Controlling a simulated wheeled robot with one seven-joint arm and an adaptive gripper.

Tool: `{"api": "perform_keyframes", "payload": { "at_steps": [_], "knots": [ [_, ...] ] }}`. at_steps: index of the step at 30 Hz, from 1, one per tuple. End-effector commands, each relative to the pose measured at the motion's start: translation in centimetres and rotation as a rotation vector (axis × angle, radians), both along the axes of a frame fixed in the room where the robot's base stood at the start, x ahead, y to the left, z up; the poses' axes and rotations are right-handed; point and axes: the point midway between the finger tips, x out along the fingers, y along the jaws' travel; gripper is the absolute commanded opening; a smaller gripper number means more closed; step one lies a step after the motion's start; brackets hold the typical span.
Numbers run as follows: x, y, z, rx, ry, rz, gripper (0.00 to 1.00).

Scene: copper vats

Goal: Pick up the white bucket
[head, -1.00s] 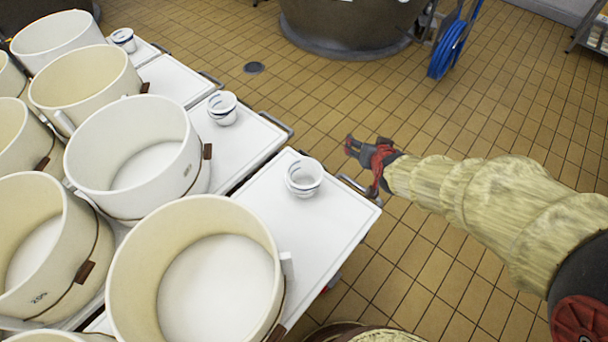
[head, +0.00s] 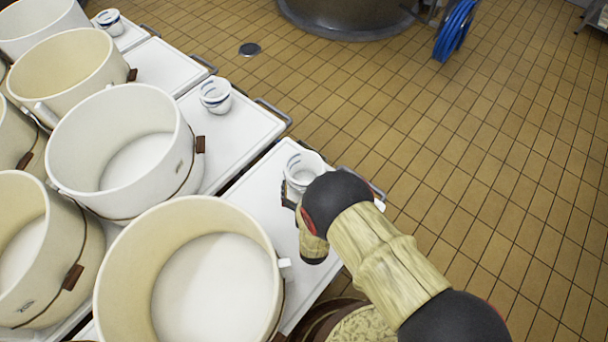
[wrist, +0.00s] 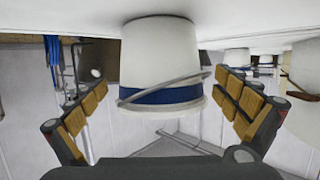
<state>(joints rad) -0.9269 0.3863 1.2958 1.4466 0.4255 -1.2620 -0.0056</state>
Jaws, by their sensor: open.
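The white bucket (head: 302,168) stands on the nearest white cart top, at its right end. In the wrist view, which is upside down, the white bucket (wrist: 165,60) has a blue band and a thin metal handle lying slantwise across it. My gripper (wrist: 164,88) is open, with one finger on each side of the bucket. Gaps show between the fingers and its wall, and I see no contact. In the head view my arm covers most of the gripper and the bucket's lower front.
Similar small buckets stand on the carts behind (head: 215,96) and farther back (head: 109,21). A large cream tub (head: 135,260) stands close on the left, with several more beyond it. Tiled floor (head: 480,190) on the right is clear. A blue hose (head: 455,30) hangs at the back.

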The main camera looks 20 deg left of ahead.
Motion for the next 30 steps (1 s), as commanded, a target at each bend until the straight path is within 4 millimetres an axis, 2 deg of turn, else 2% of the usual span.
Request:
{"api": "perform_keyframes", "payload": {
  "at_steps": [5, 14, 21, 30],
  "knots": [
    [1.2, 0.6, -0.4, 0.000, 0.001, 0.000, 1.00],
    [4.5, 2.4, -1.3, -0.001, 0.002, 0.000, 1.00],
    [4.7, 2.5, -1.1, -0.001, 0.003, 0.001, 0.99],
    [4.7, 2.5, -1.1, -0.001, 0.003, 0.001, 0.82]
  ]
}}
